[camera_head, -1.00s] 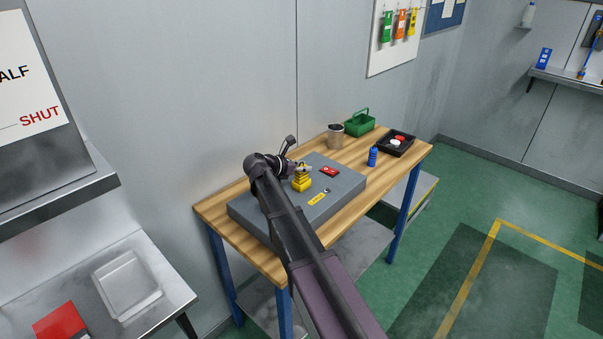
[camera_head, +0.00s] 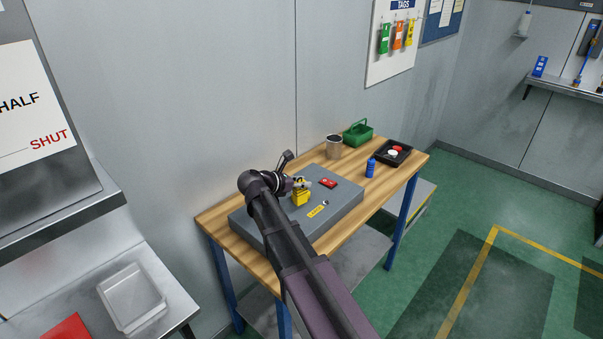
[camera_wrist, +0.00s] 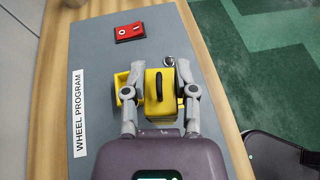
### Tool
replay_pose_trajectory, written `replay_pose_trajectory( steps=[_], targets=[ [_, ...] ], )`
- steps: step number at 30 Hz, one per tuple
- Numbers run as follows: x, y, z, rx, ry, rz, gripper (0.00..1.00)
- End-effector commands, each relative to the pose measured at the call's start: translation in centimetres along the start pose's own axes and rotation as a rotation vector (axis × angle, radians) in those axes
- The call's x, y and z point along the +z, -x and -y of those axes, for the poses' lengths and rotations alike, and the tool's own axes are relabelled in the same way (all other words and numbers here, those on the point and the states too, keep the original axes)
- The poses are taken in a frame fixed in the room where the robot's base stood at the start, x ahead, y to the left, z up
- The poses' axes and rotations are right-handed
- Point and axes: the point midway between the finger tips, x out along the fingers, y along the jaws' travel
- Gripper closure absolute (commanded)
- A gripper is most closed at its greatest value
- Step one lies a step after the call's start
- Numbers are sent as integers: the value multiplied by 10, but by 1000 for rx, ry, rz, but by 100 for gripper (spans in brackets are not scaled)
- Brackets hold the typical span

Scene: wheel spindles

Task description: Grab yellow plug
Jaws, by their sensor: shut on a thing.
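The yellow plug (camera_head: 301,197) sits at the grey box (camera_head: 335,218) on the wooden bench. In the wrist view the yellow plug (camera_wrist: 160,92) is between the two fingers of my gripper (camera_wrist: 159,86), with a dark slot on its top. My gripper is shut on it. In the head view my gripper (camera_head: 300,184) reaches the plug from the left, and my arm hides part of the box. Whether the plug touches the box cannot be told for sure.
A red switch (camera_head: 328,183) lies on the box near the plug. A metal cup (camera_head: 334,147), a green basket (camera_head: 358,134), a blue bottle (camera_head: 370,168) and a black tray (camera_head: 404,157) stand on the bench's far part. A wall is close behind.

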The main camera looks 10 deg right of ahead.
Motion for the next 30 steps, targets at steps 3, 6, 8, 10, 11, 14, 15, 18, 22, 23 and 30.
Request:
replay_pose_trajectory(
  steps=[3,6,8,10,11,14,15,18,22,23,30],
  targets=[
    [-4,18,26,1,1,0,100],
    [-7,30,41,1,1,0,100],
    [-9,36,49,1,2,0,100],
    [-11,42,56,1,1,0,100],
    [-12,44,59,1,1,0,100],
    [-13,49,66,1,1,0,100],
    [-14,51,68,1,0,0,100],
    [-15,54,71,0,0,0,100],
    [-15,55,72,0,0,0,100],
    [-15,55,72,0,0,0,100],
    [-15,55,72,0,0,0,100]
  ],
)
